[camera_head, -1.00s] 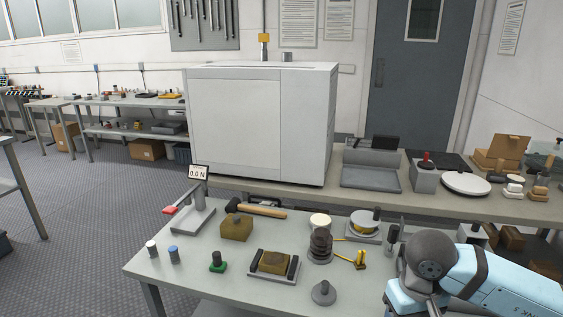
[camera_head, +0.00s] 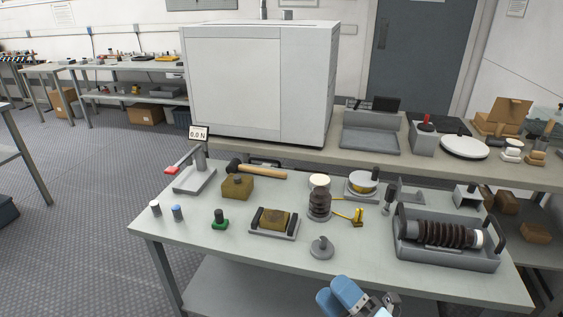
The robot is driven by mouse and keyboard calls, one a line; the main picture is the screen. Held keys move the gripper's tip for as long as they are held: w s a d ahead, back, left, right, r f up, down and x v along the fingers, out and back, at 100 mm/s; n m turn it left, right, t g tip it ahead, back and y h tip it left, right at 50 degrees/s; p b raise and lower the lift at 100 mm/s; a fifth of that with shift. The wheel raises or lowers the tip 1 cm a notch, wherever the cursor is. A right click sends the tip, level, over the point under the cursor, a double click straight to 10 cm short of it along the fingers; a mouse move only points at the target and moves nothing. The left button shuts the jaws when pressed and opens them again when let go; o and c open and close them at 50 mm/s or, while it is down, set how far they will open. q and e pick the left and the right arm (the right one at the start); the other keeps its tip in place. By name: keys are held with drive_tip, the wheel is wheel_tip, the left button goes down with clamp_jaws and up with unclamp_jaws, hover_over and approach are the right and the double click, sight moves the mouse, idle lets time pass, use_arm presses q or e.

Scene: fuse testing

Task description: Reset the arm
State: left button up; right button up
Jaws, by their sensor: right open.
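My right arm shows only at the bottom edge, with its blue links and part of the right gripper (camera_head: 384,302), in front of the near edge of the table (camera_head: 200,237). The gripper is open and mostly cut off by the frame; nothing shows in it. It is apart from the things on the table. My left gripper is not in view. A grey tray (camera_head: 447,259) with black handles stands at the table's right end. A dark ribbed cylinder with a white end (camera_head: 440,234) lies in it.
The table holds a force stand (camera_head: 195,178), a hammer (camera_head: 262,172), a brown block (camera_head: 237,187), a dark ribbed insulator (camera_head: 319,206) and a grey weight (camera_head: 321,247). A large white cabinet (camera_head: 235,90) stands behind.

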drive_tip(key=s+d+f+m+g+h, duration=0.2)
drive_tip(key=s+d+f+m+h, duration=0.15)
drive_tip(key=f+m, duration=0.4)
drive_tip(key=s+d+f+m+g+h, duration=0.2)
drive_tip(key=s+f+m+h, duration=0.2)
drive_tip(key=f+m, duration=0.35)
drive_tip(key=s+d+f+m+g+h, duration=0.2)
drive_tip(key=s+d+f+m+h, duration=0.15)
drive_tip(key=f+m, duration=0.45)
use_arm(q)
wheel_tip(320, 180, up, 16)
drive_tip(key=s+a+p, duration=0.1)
drive_tip(key=p, duration=2.1)
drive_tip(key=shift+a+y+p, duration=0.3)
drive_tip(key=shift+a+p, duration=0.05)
drive_tip(key=shift+p, duration=0.05)
use_arm(e)
wheel_tip(320, 180, up, 17)
drive_tip(key=d+h, duration=0.1)
drive_tip(key=shift+d+r+t, duration=0.15)
drive_tip(key=shift+r+t, duration=0.05)
drive_tip(key=shift+t, duration=0.1)
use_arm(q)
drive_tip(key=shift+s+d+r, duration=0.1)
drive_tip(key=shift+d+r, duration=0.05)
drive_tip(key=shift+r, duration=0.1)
